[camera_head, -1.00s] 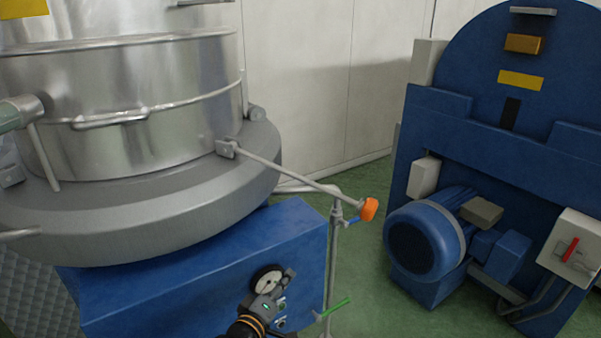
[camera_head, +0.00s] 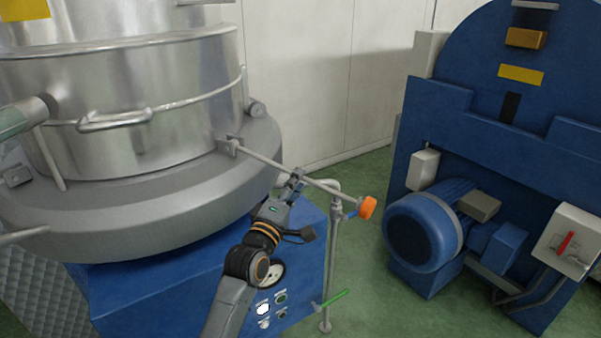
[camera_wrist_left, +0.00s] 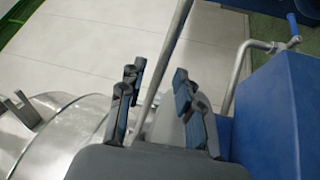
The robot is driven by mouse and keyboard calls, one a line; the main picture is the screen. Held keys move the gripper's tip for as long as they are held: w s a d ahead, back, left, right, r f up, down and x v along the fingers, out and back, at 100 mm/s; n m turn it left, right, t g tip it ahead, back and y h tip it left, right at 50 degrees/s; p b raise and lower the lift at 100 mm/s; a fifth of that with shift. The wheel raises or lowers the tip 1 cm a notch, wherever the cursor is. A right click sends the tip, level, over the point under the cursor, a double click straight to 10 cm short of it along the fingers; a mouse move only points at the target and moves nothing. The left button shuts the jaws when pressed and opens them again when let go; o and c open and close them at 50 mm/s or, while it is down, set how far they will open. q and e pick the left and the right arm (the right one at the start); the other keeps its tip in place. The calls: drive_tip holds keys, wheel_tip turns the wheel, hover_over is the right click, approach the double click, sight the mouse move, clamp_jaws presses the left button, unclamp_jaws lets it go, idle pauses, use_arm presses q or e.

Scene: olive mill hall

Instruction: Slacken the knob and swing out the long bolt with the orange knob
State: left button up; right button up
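The long bolt (camera_head: 262,158) is a thin grey rod that sticks out from a bracket (camera_head: 229,146) on the rim of the steel drum, sloping down to the right. The orange knob (camera_head: 367,208) sits at its outer end, clear of my gripper. My left gripper (camera_head: 294,178) is at the middle of the rod, coming from below. In the left wrist view the gripper (camera_wrist_left: 158,78) is open, with the rod (camera_wrist_left: 170,48) passing between its two fingers. I cannot tell whether either finger touches it. The knob is not seen in that view. My right gripper is not in view.
The blue base (camera_head: 170,290) with buttons lies under my arm. A blue machine with a motor (camera_head: 420,232) stands at the right. Green floor between is clear.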

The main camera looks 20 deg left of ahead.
use_arm(q)
drive_tip(key=shift+x, duration=1.4)
drive_tip(key=shift+c, duration=0.4)
clamp_jaws()
